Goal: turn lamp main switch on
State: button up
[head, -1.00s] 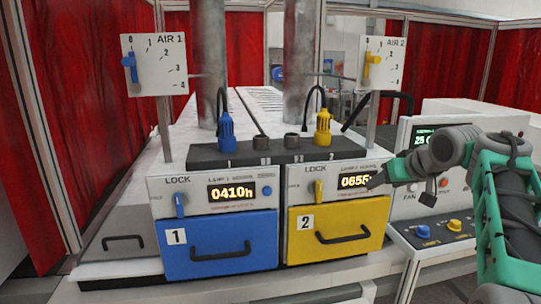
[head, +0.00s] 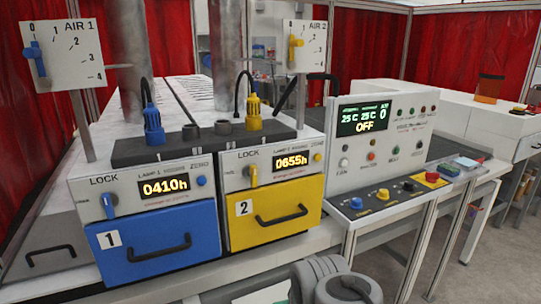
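The control panel (head: 380,140) stands right of the lamp units. Its display (head: 363,118) reads 25 C, 25 C, 0 and OFF. Below the display are small knobs and lights, with a white knob (head: 344,163) near the FAN label. The sloped console below carries a blue knob (head: 357,203), a yellow knob (head: 383,194), a black knob (head: 408,186) and a red button on a yellow base (head: 432,177). The labels are too small to tell which is the lamp main switch. Grey links of my arm show at the bottom; my gripper is out of view.
The blue lamp drawer 1 (head: 115,264) and yellow lamp drawer 2 (head: 265,233) have black handles that stick out. Two air dials stand on posts above, AIR 1 (head: 62,50) and AIR 2 (head: 305,47). A white table (head: 465,95) lies behind right. Floor shows at the lower right.

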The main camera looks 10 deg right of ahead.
aim_at(431, 177)
jog(key=z, duration=2.25)
jog(key=i, duration=2.8)
jog(key=u, duration=2.25)
